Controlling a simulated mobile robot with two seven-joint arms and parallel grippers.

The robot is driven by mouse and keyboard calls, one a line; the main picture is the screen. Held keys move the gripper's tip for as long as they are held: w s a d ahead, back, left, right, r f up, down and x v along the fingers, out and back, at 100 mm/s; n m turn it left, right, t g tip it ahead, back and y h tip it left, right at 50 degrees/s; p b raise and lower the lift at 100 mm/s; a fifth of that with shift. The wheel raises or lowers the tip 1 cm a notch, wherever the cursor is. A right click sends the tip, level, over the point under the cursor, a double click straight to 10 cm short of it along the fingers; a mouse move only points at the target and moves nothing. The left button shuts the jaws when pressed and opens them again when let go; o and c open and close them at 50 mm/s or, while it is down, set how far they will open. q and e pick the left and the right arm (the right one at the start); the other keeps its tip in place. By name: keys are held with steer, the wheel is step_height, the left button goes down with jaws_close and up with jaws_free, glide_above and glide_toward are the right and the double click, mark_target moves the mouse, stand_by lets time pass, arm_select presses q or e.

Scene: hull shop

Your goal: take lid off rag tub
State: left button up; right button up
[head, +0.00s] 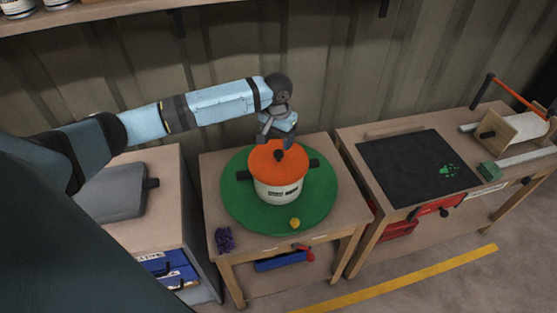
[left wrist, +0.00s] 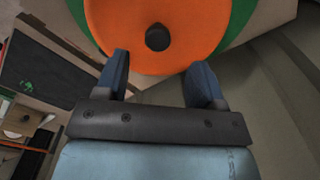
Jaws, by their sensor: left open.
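The rag tub (head: 278,190) is a white pot with dark side handles, standing on a round green mat (head: 240,205) on the middle table. Its orange lid (head: 265,160) sits on top with a dark knob (head: 279,154) at its centre. In the left wrist view the orange lid (left wrist: 190,45) and its knob (left wrist: 158,38) lie beyond the fingertips. My left gripper (head: 273,140) is above the back part of the lid, pointing down. In the left wrist view its two fingers (left wrist: 160,75) are apart with nothing between them. My right gripper is not in view.
A yellow knob-like thing (head: 295,223) and a purple object (head: 224,240) are at the table's front. The right bench holds a black mat (head: 415,165) and a wooden device with an orange handle (head: 500,95). A grey flat case (head: 112,190) lies on the left cabinet. A corrugated wall stands behind.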

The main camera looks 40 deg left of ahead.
mark_target(278, 153)
arm_select(q)
step_height(278, 153, down, 7)
steer(key=shift+w+d+r, duration=0.1)
steer(key=shift+r, duration=0.1)
stand_by(0.3)
steer(key=c, duration=1)
